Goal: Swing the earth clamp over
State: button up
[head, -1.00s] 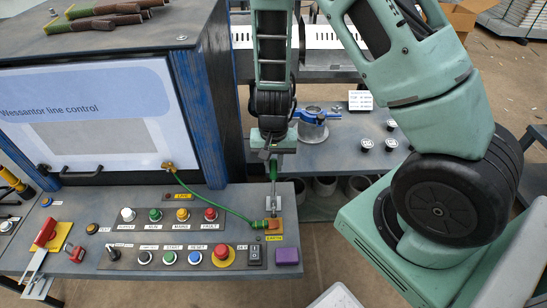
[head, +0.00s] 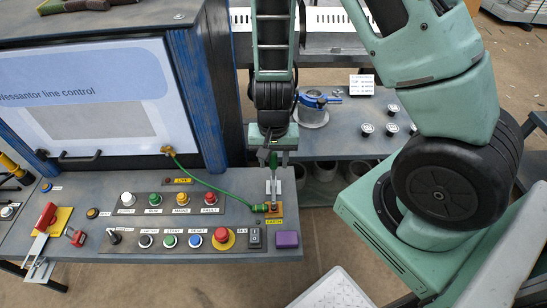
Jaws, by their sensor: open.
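The earth clamp (head: 273,187) is a small metal clamp with an upright dark green handle. It stands on an orange-yellow plate (head: 276,211) at the right of the control desk, above a yellow label. A green cable (head: 219,190) runs from its base to a brass fitting (head: 167,150) on the cabinet. My gripper (head: 273,158) points down directly above the clamp. It is open, with its fingers at either side of the handle's top. The view is too small to tell whether they touch it.
The desk carries several coloured buttons, a red emergency button (head: 221,236), a purple block (head: 287,239) and a red-handled lever (head: 46,216) at left. The screen cabinet (head: 208,100) rises behind, left of my arm. A blue-ringed part (head: 312,108) sits on the rear table.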

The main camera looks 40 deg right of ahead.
notch_tip(320, 180, up, 7)
jog(key=p, duration=0.7)
notch_tip(320, 180, up, 18)
jog(key=f+p, duration=0.1)
jog(key=p, duration=0.5)
jog(key=s+a+r+n+b, duration=0.1)
jog(key=s+a+r+n, duration=0.2)
jog(key=s+a+n, duration=0.4)
jog(key=s+a+r+n+b, duration=0.2)
jog(key=s+a+r+n, duration=0.1)
jog(key=s+a+n, duration=0.4)
jog(key=shift+s+r+n+y, duration=0.15)
jog(key=shift+r+n+y, duration=0.15)
jog(key=shift+n, duration=0.2)
